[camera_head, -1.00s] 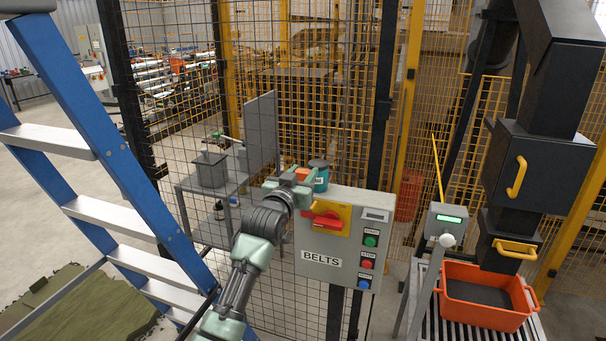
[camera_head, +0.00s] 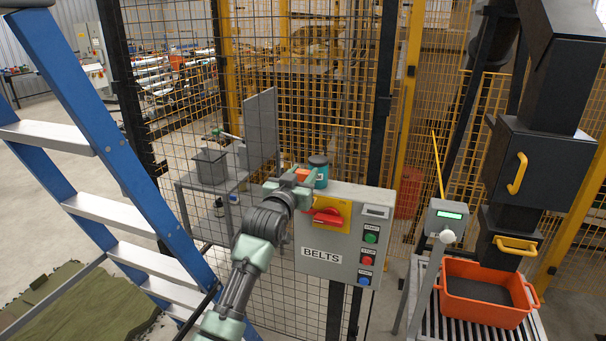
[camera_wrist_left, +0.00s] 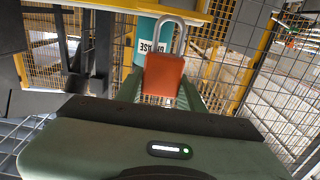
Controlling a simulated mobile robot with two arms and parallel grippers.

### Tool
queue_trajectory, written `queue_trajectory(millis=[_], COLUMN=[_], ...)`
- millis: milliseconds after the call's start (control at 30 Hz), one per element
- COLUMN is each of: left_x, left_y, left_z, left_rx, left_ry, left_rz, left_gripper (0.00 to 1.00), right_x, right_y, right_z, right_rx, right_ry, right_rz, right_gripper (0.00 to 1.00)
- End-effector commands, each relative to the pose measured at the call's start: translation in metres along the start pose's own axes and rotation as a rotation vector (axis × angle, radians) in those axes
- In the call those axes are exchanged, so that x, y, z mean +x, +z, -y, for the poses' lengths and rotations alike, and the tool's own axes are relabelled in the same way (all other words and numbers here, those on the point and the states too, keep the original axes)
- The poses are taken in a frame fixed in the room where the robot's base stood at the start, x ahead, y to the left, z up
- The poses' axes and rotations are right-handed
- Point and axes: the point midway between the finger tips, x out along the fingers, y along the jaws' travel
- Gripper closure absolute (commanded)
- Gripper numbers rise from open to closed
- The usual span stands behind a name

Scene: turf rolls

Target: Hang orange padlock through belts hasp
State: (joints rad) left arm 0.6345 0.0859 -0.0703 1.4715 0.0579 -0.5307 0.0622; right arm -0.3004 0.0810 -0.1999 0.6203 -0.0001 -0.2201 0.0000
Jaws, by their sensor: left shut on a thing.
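The orange padlock (camera_head: 303,174) is in my left gripper (camera_head: 301,181), by the upper left corner of the grey BELTS box (camera_head: 322,270). In the left wrist view the padlock's orange body (camera_wrist_left: 164,75) sits between the green fingers, its grey shackle (camera_wrist_left: 180,24) pointing up and open space around it. My left gripper is shut on the body. The box has a yellow plate (camera_head: 342,208) with a red switch handle (camera_head: 327,216). The gripper partly covers the plate's left side, and I cannot make out the hasp hole. The right gripper is out of view.
A teal container (camera_head: 320,172) stands behind the gripper. Wire mesh fencing (camera_head: 330,110) is behind the box. A blue ladder (camera_head: 115,155) is at left. A grey cart (camera_head: 196,187) is behind the mesh. An orange crate (camera_head: 484,310) stands at right on rollers.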

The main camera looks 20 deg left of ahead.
Motion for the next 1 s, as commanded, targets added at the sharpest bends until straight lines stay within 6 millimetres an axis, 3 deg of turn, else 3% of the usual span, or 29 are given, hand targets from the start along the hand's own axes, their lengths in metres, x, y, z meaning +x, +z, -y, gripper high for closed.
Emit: queue_trajectory(millis=[1000], left_x=[0.000], left_y=[0.026], left_z=[0.000], left_rx=[0.000], left_ry=[0.000], left_rz=[0.000], left_gripper=[1.00], right_x=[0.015], right_y=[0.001], right_z=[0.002], right_rx=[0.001], right_ry=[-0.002], right_rz=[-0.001], right_gripper=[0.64])
